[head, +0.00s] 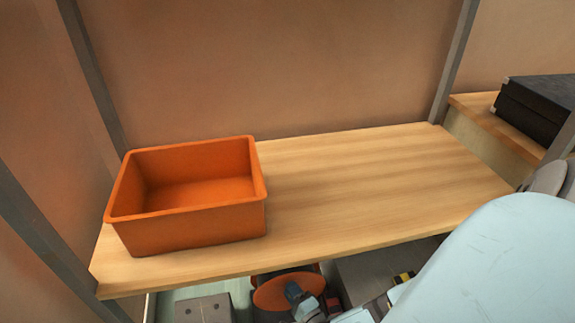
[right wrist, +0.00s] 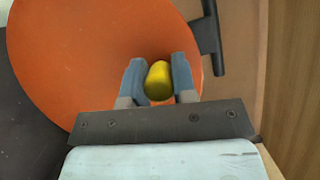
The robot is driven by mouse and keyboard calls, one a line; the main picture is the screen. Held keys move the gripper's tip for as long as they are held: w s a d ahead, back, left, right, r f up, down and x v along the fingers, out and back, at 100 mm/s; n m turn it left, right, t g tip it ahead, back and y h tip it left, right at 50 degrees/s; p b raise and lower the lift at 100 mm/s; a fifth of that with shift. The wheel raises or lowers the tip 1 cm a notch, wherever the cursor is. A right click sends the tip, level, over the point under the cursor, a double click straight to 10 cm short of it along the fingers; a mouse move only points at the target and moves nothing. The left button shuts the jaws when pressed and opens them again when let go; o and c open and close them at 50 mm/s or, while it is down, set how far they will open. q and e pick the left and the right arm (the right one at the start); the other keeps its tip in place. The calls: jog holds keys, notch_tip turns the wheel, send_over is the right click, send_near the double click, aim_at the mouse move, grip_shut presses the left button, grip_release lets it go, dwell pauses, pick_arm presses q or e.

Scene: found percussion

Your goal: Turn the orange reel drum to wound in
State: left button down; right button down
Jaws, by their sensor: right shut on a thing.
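The orange reel drum (head: 285,291) sits under the wooden shelf in the head view, partly covered by my right gripper (head: 299,298). In the right wrist view the drum (right wrist: 75,60) is a large, flat orange disc filling the left and middle. A short yellow knob (right wrist: 158,83) shows in front of the disc between the two blue-grey fingers of my right gripper (right wrist: 157,72). The right gripper is shut on the yellow knob. The drum's lower part is hidden behind the gripper in the right wrist view. My left gripper is not in view.
An empty orange bin (head: 190,225) stands on the left of the wooden shelf (head: 370,185), whose right side is clear. A black case (head: 540,108) lies at the far right. A dark bracket (right wrist: 209,40) stands beside the disc. A grey box (head: 205,308) is below the shelf.

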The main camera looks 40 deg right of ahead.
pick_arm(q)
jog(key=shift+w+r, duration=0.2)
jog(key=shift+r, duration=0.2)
pick_arm(e)
jog(key=shift+d+m, duration=0.3)
jog(key=shift+d, duration=0.05)
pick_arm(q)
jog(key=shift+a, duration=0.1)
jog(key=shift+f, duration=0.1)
pick_arm(e)
jog(key=c, duration=0.9)
grip_release()
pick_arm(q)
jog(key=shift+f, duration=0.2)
pick_arm(e)
jog(key=shift+s, duration=0.1)
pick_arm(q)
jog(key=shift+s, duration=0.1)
